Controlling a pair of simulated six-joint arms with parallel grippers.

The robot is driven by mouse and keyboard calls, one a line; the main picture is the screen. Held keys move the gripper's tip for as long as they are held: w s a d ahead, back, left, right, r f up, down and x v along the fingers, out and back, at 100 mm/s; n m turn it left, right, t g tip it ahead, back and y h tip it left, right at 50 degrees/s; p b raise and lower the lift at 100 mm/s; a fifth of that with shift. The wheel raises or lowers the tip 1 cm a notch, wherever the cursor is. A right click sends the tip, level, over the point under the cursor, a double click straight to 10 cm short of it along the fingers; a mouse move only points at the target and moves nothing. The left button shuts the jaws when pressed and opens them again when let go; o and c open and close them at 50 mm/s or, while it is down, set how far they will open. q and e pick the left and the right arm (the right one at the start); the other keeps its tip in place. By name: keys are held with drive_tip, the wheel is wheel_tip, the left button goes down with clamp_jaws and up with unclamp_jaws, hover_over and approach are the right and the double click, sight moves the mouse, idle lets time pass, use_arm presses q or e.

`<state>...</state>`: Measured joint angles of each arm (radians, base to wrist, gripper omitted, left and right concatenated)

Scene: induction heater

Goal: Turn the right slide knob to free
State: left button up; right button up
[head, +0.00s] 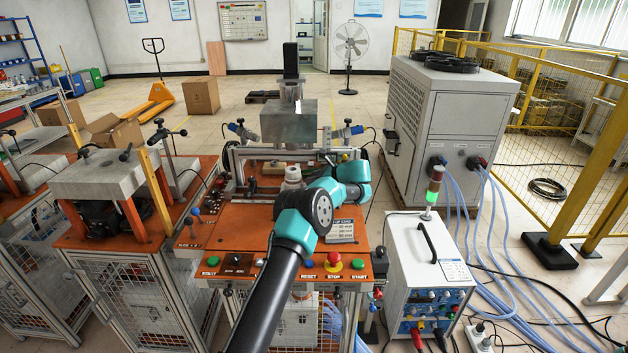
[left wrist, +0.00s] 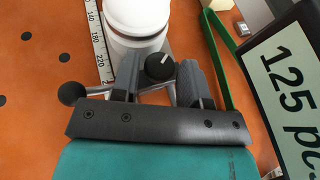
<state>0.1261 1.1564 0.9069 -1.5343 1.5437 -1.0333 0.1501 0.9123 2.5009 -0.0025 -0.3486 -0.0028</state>
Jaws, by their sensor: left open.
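A round black knob (left wrist: 160,67) with a white pointer mark shows in the left wrist view, in line with the gap between my fingers. The mark points up and to the right. My left gripper (left wrist: 159,77) is open, with one finger on each side of the knob; I cannot tell whether either touches it. A metal lever with a black ball (left wrist: 72,93) lies by the left finger. A white cylinder (left wrist: 137,17) stands just beyond the knob and also shows in the head view (head: 293,174). In the head view my arm hides the knob and fingers.
A "125 pcs" sign (left wrist: 291,95) and a green strip (left wrist: 222,58) stand close on the right, a ruler (left wrist: 98,42) on the left. The orange worktop (left wrist: 35,60) is clear at left. Push buttons (head: 331,265) line the front edge. A white power unit (head: 427,265) stands right.

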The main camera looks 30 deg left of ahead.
use_arm(q)
drive_tip(key=shift+d, duration=0.15)
drive_tip(key=v, duration=1.7)
drive_tip(key=shift+r, duration=0.15)
